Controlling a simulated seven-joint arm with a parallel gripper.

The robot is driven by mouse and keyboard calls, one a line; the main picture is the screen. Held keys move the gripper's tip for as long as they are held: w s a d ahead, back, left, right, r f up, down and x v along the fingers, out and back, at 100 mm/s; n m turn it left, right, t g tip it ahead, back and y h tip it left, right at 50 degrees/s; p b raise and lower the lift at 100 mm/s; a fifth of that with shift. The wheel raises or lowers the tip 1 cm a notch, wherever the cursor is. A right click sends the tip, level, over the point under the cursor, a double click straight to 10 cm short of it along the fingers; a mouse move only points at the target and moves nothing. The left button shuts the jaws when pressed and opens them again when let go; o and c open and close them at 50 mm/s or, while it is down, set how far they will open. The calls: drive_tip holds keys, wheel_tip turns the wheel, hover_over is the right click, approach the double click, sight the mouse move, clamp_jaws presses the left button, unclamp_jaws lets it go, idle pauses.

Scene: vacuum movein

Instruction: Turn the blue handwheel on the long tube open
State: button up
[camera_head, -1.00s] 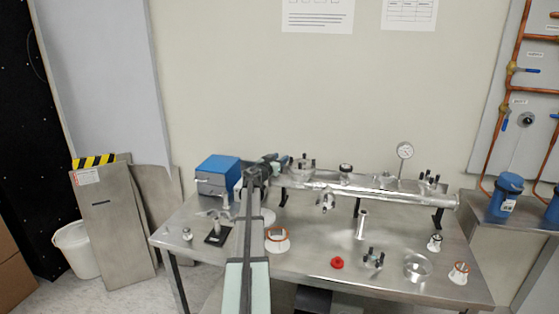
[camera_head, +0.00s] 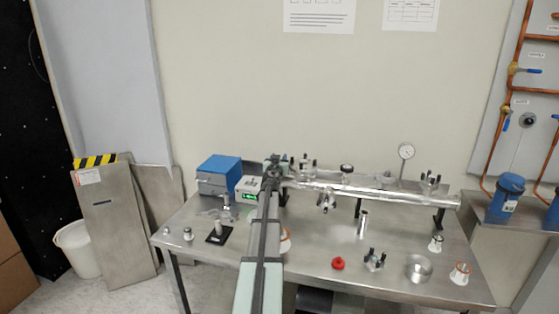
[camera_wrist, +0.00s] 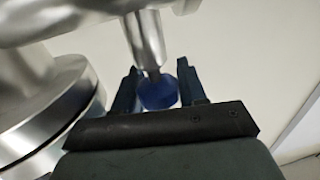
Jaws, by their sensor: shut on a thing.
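The long tube (camera_head: 380,196) is a shiny metal pipe lying level on black supports above the steel table. The blue handwheel (camera_wrist: 158,93) shows in the wrist view at the end of a metal stem. My gripper (camera_wrist: 158,72) has one dark finger on each side of the wheel and is shut on it. In the head view my gripper (camera_head: 280,164) is at the tube's left end, and my arm hides the handwheel there. How far the wheel is turned cannot be told.
A blue-and-grey box (camera_head: 218,174) and a small box with a green display (camera_head: 249,188) stand to the left. A gauge (camera_head: 406,151) rises behind the tube. A red part (camera_head: 338,263) and a glass dish (camera_head: 419,268) lie in front on the table (camera_head: 320,282).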

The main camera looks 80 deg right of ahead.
drive_tip(key=shift+t, duration=0.3)
drive_tip(key=o, duration=0.7)
drive_tip(key=shift+a, duration=0.1)
drive_tip(key=a, duration=0.4)
drive_tip(key=s+a, duration=0.1)
drive_tip(key=a, duration=0.4)
drive_tip(key=s+a, duration=0.1)
drive_tip(key=a, duration=0.3)
drive_tip(key=shift+a, duration=0.2)
